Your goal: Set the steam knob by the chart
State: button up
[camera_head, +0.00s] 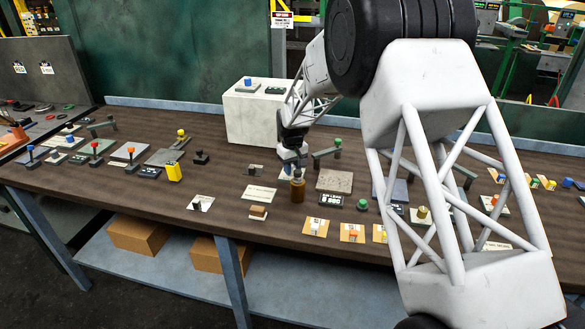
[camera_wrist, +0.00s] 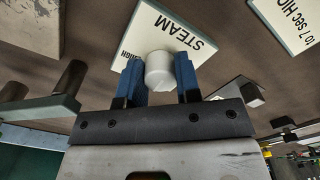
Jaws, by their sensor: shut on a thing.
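The steam knob (camera_wrist: 159,72) is a white, round knob on a pale plate (camera_wrist: 176,32) lettered STEAM and HIGH in the wrist view. My gripper (camera_wrist: 161,82) has its blue fingers on either side of the knob, shut on it. In the head view my gripper (camera_head: 290,156) is low over the middle of the table, and the knob is mostly hidden there. The knob's pointer is not clear to me.
A brown bottle (camera_head: 298,188) stands close in front of my gripper. A white block (camera_head: 252,118) stands behind it to the left. A grey slab (camera_head: 334,181) and a black display (camera_head: 330,200) are to the right. Several levers and knobs crowd the table's left side.

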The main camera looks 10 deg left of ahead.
jog(key=m, duration=0.3)
jog(key=shift+m, duration=0.4)
jog(key=m, duration=0.7)
jog(key=shift+a, duration=0.1)
jog(key=shift+m, duration=2)
jog(key=o, duration=0.9)
jog(key=shift+o, duration=0.2)
jog(key=shift+r, duration=0.15)
jog(key=shift+r, duration=3.8)
